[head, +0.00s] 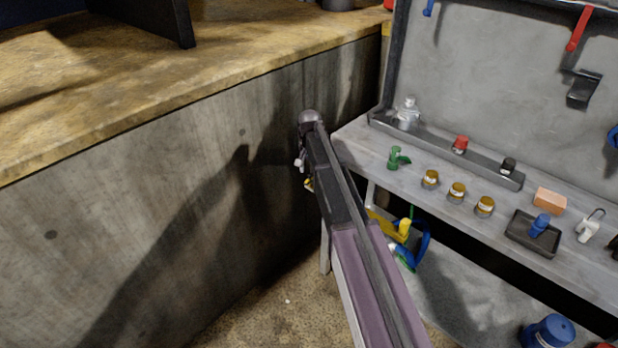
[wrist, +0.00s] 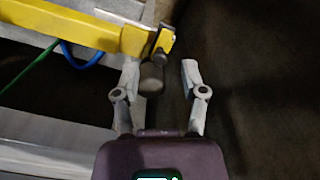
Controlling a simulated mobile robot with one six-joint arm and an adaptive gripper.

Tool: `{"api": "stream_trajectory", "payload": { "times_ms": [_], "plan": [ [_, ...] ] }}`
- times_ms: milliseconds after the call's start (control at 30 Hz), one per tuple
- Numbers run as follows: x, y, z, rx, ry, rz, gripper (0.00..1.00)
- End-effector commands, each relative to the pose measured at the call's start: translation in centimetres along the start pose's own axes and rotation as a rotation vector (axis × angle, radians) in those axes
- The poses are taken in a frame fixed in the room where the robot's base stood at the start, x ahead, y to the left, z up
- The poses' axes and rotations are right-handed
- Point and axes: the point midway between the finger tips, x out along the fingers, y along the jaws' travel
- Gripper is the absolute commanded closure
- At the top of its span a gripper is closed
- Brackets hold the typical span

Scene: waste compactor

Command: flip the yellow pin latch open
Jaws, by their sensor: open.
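The yellow pin latch (wrist: 88,27) shows in the wrist view as a long yellow bar from the upper left. It ends in a yellow block with a dark pin piece (wrist: 160,42). A rounded grey knob (wrist: 151,79) hangs just below that end. My gripper (wrist: 161,70) is open, its two grey fingers pointing up at the latch end. The knob lies between the fingers in the picture, nearer the left one; contact cannot be told.
A grey workbench (head: 350,150) with jars and small tools stands right of my arm. A concrete wall (head: 150,190) with a wooden top is close on the left. A blue cable (wrist: 80,58) and a green cable (wrist: 28,70) run by the latch bar.

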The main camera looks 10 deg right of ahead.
Motion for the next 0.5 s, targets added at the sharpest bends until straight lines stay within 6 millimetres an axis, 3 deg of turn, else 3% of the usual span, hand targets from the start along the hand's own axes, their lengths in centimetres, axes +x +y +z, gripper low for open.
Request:
{"api": "stream_trajectory", "payload": {
  "times_ms": [200,500],
  "plan": [
    [1.40,0.02,-0.01,0.000,0.000,0.000,0.45],
    [1.66,0.04,-0.02,0.001,0.000,0.000,0.45]
  ]
}}
